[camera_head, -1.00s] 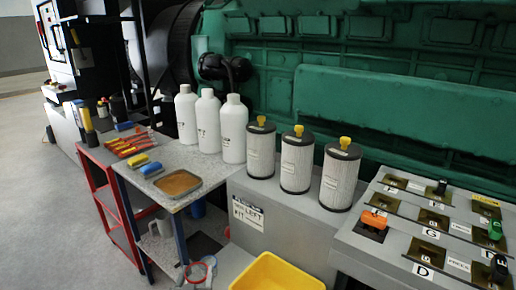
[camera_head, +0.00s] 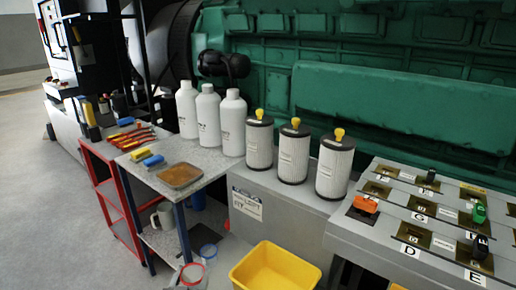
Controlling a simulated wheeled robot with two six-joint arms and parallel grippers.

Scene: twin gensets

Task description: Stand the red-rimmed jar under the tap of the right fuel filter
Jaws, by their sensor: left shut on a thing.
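The red-rimmed jar (camera_head: 191,276) is at the bottom edge of the head view, left of the yellow tub. It is clear with a red ring round its top and looks roughly upright; its lower part is cut off. My left gripper (camera_head: 179,284) shows only as a small dark part at the jar's left side, shut on it. No filter tap can be made out. My right gripper is not in view.
A yellow tub (camera_head: 275,271) stands right of the jar. Several white filter cartridges (camera_head: 294,155) with yellow tops stand on a grey box (camera_head: 285,203) labelled LEFT. A switch panel (camera_head: 350,238) is at right. A small table (camera_head: 205,171) holds white bottles (camera_head: 232,125) and a brown tray (camera_head: 180,175).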

